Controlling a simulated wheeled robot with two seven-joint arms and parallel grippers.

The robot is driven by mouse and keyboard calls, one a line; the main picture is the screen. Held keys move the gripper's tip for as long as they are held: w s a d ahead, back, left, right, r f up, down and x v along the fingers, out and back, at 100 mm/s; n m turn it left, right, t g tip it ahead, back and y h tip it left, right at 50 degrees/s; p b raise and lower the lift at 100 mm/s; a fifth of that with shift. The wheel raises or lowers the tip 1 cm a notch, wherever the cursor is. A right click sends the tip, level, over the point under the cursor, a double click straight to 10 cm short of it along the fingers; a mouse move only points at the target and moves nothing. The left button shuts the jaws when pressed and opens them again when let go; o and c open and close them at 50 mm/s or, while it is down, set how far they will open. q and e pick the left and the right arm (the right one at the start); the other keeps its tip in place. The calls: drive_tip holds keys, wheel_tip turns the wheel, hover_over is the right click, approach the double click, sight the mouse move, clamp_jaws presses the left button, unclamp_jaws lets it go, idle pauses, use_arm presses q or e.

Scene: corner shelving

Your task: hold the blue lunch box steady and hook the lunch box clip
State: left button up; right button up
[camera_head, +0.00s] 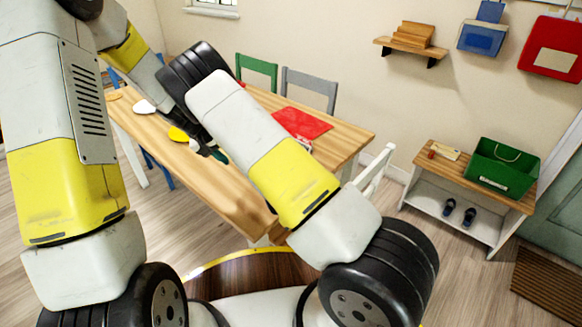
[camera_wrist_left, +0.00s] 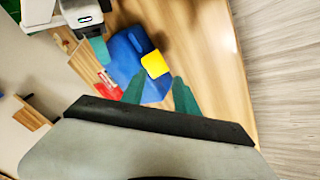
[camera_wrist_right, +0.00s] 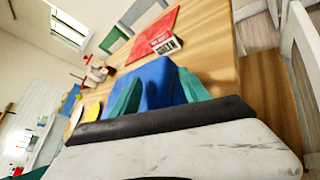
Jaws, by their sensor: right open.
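The blue lunch box (camera_wrist_left: 126,57) lies on the wooden table. A yellow clip (camera_wrist_left: 155,64) shows at its side, just beyond the fingertips of my left gripper (camera_wrist_left: 159,78). The teal left fingers are apart, with part of the blue box visible between them. My right gripper (camera_wrist_right: 160,72) is open, with the blue box (camera_wrist_right: 158,88) between its teal fingers in the right wrist view; contact cannot be told. A right fingertip also shows at the box's upper left in the left wrist view. In the head view my arms hide the box.
A red mat (camera_head: 302,123) lies on the table beyond my arms. Green and grey chairs (camera_head: 310,82) stand behind the table. A low bench with a green crate (camera_head: 503,168) stands apart at right.

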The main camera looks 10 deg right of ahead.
clamp_jaws()
drive_tip(key=shift+s+f, duration=0.1)
idle(0.3)
